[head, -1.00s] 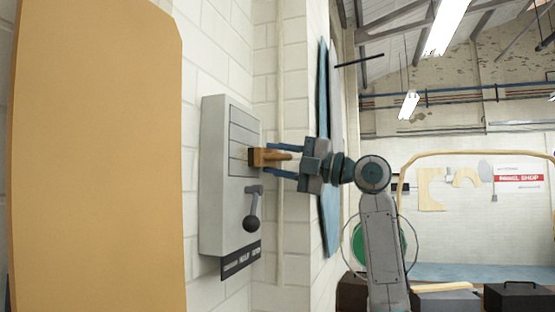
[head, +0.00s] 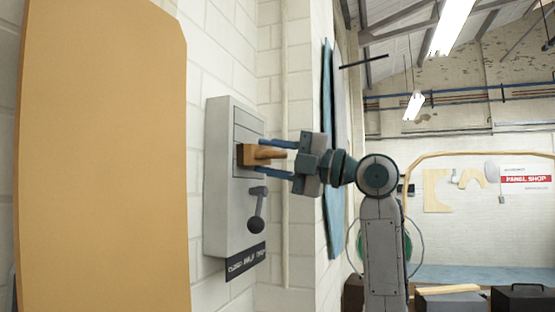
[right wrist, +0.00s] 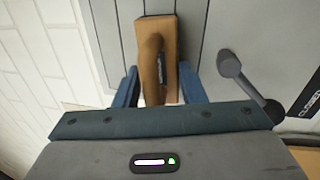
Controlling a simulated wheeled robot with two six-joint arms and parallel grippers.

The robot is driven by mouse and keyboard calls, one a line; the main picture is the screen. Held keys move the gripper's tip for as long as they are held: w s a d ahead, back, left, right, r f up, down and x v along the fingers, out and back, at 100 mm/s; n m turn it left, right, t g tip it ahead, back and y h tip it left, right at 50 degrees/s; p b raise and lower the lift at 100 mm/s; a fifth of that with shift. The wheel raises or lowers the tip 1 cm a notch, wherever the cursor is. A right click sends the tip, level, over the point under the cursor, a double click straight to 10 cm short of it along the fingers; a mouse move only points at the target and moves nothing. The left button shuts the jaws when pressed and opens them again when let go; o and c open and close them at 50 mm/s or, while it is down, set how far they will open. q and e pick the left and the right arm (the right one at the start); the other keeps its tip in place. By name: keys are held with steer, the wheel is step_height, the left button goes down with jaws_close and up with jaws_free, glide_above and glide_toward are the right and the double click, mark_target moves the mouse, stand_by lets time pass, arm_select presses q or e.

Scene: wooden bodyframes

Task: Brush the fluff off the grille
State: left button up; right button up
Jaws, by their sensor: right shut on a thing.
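The grille is the slatted upper front of a grey wall box (head: 222,195), marked by several dark lines. A wooden brush (head: 247,155) with a block head and a round handle is at this front. My right gripper (head: 283,158) is shut on the brush handle, its blue fingers on either side. In the right wrist view the brush head (right wrist: 168,38) lies over the slatted panel and hides part of it. I cannot tell whether the bristles touch. I see no fluff; any under the brush is hidden. My left gripper is not in view.
A dark lever with a round knob (head: 256,224) juts from the box just below the brush. A sign plate (head: 246,261) hangs under the box. A large tan panel (head: 100,160) fills the left side. Blue panels (head: 331,150) stand against the wall behind my right gripper.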

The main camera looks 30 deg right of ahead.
mark_target(252, 152)
steer(key=shift+s+a, duration=1.45)
steer(key=shift+a, duration=0.2)
steer(key=shift+b+v, duration=0.35)
steer(key=shift+v, duration=0.4)
steer(key=shift+s+d+r+b, duration=0.15)
steer(key=shift+s+d+b, duration=0.45)
steer(key=shift+s+d, duration=1)
steer(key=v, duration=0.3)
steer(key=shift+s+r+b, duration=0.15)
steer(key=shift+r+b, duration=0.2)
